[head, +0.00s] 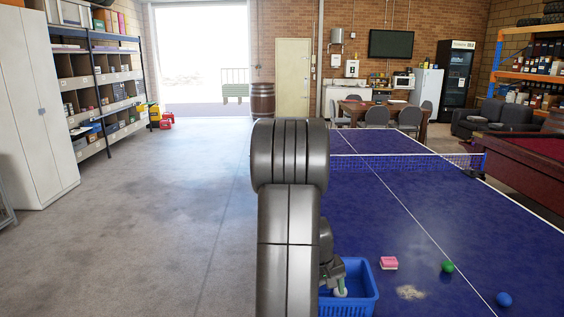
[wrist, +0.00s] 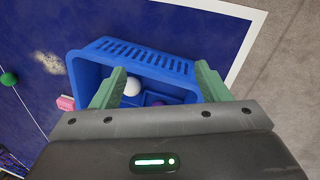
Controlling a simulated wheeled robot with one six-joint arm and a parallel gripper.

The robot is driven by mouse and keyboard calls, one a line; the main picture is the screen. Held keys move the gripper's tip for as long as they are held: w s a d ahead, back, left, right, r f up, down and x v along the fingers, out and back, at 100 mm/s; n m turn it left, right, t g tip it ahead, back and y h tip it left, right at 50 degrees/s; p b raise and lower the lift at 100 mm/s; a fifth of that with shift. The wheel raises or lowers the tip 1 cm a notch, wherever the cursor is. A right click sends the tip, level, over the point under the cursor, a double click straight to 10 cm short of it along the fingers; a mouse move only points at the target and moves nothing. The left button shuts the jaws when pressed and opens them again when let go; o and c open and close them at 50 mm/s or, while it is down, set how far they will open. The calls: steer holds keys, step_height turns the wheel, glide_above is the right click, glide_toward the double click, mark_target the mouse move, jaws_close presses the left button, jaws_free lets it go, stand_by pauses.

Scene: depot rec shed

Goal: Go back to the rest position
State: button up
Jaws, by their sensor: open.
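My gripper (wrist: 160,78) is open in the wrist view, its two green fingers spread over the blue basket (wrist: 88,72). Nothing is between the fingertips that I can see it holding. A white ball (wrist: 132,87) lies inside the basket, near the left finger. A dark purple thing (wrist: 158,102) is also inside, partly hidden by the gripper body. In the head view my arm stands in front of the basket (head: 368,297) and hides its left part; the gripper (head: 340,286) is low at the basket, mostly covered by the arm.
The basket stands on a blue table-tennis table (head: 400,225) with a net (head: 410,161). A pink sponge-like block (head: 389,263), a green ball (head: 447,266) and a blue ball (head: 504,299) lie to its right. Open concrete floor (head: 170,220) is on the left.

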steer(key=w+a+f+m, duration=0.2)
steer(key=w+a+f, duration=0.1)
steer(key=a, duration=0.6)
steer(key=shift+f, duration=0.25)
